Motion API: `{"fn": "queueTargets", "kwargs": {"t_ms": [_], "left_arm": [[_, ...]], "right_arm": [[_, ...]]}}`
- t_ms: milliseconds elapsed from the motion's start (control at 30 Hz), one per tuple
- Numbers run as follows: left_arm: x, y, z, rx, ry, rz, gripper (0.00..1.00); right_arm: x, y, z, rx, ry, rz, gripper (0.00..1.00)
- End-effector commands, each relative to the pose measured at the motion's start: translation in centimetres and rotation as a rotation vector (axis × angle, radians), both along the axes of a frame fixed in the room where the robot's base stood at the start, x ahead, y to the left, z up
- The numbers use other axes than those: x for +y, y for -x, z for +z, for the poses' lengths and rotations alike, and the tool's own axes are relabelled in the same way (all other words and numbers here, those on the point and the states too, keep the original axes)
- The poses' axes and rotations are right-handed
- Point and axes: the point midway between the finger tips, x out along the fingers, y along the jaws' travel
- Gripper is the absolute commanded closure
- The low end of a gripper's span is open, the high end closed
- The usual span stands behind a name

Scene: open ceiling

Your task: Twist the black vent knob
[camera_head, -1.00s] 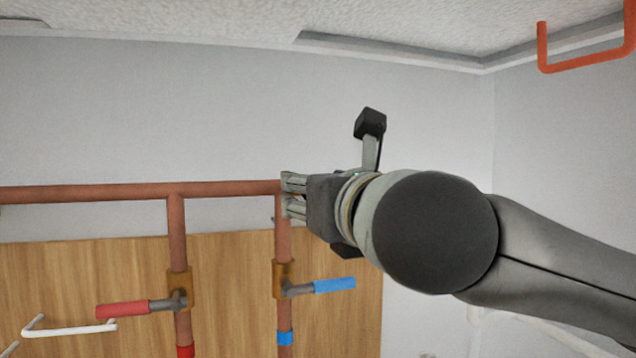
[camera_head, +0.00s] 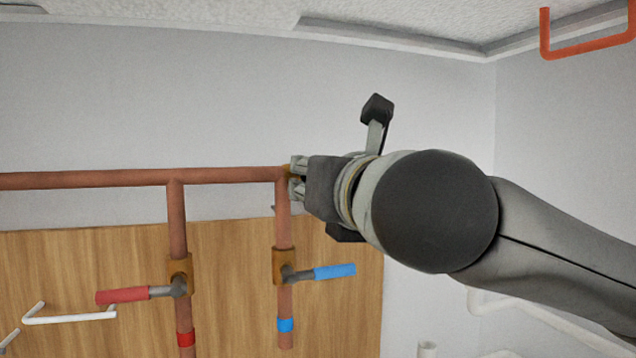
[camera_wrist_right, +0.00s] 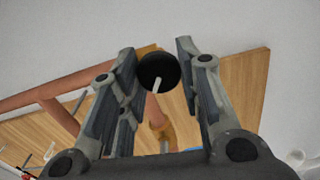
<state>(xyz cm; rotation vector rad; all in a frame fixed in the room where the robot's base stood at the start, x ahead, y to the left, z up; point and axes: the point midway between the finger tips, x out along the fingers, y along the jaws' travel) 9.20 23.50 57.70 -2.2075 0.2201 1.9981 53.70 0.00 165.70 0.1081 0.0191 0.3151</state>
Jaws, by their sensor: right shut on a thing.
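The black vent knob (camera_wrist_right: 155,66) is a round disc with a pale line across it. It shows between the fingers in the right wrist view, in front of a brass fitting at the pipe's end. My right gripper (camera_head: 297,177) is shut on the knob at the right end of the copper pipe (camera_head: 100,180). Its fingers (camera_wrist_right: 155,50) stand on either side of the knob. In the head view the fingers hide the knob, and only a bit of brass shows beside them. My left gripper is in no view.
Below the pipe, a red-handled valve (camera_head: 180,275) and a blue-handled valve (camera_head: 284,267) stand on vertical pipes before a wooden panel (camera_head: 100,245). A white bar handle (camera_head: 70,319) is at the lower left. An orange pipe (camera_head: 590,48) hangs at the upper right.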

Motion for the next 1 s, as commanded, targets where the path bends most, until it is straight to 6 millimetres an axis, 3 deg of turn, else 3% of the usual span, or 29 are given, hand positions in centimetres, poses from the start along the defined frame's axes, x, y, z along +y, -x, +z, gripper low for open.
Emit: {"fn": "queueTargets", "kwargs": {"t_ms": [1000], "left_arm": [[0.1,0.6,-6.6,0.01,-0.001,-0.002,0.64]], "right_arm": [[0.1,0.0,-0.1,0.287,-0.891,-0.001,0.91]]}}
